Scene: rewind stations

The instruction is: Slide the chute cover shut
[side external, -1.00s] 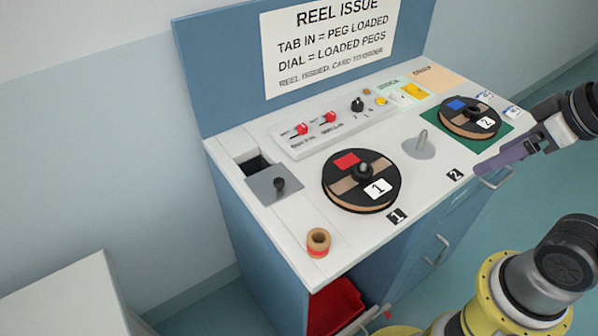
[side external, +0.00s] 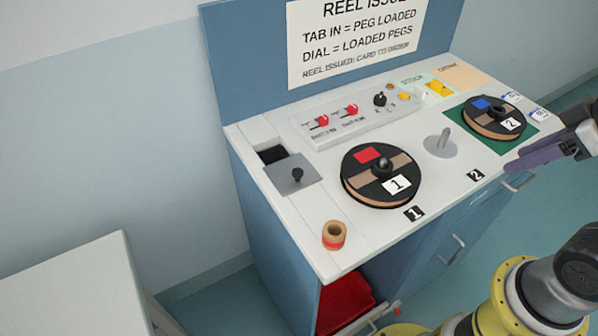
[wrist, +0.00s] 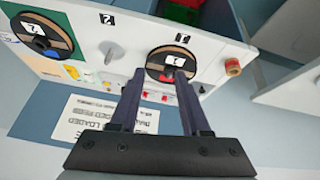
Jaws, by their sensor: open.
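The chute cover (side external: 287,180) is a grey square plate with a black knob at the left of the white counter in the side view. It lies in front of a dark chute opening (side external: 272,155), part of which is uncovered. My gripper (side external: 522,160) is at the far right of the side view, above the counter's front right edge, well apart from the cover. In the wrist view my gripper (wrist: 158,74) shows two purple fingers spread apart with nothing between them. The cover is small and unclear there, near the right finger.
Reel 1 (side external: 360,190) lies between cover and gripper, near a bare upright peg (side external: 443,138). Reel 2 (side external: 470,120) sits on a green mat at right. A small spool (side external: 334,235) stands near the front left. A switch panel (side external: 335,133) runs behind.

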